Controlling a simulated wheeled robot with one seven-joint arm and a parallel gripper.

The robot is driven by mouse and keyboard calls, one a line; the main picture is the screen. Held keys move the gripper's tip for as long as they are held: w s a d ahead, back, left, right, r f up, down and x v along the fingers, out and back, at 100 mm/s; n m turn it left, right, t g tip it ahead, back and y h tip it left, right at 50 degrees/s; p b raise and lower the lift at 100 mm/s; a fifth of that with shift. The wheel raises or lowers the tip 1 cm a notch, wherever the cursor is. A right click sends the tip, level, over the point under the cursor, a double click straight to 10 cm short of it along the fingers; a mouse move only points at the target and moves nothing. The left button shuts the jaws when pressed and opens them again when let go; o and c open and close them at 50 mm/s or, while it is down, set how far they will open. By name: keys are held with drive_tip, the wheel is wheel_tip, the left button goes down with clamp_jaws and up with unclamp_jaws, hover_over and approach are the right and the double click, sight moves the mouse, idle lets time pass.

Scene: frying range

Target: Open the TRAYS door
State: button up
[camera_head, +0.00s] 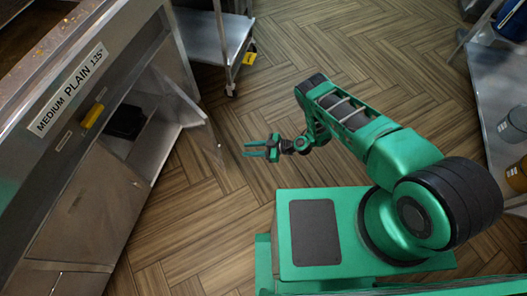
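The steel frying range fills the left side and has several door panels on its front. No TRAYS label is legible, so I cannot tell which panel is the TRAYS door. A closed door (85,212) stands low on the front. To its right, a compartment is open and its door (178,98) stands swung out, with a dark object (125,121) inside. My green gripper (254,149) is to the right of the open door, over the floor. Its two fingers point left, apart, with nothing between them.
A wheeled steel cart (213,38) stands at the top. Steel shelving (495,75) with containers is at the right. The wooden floor (200,215) between is clear.

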drive_tip(key=s+d, duration=0.1)
drive_tip(key=d, duration=0.5)
drive_tip(key=shift+d, duration=0.15)
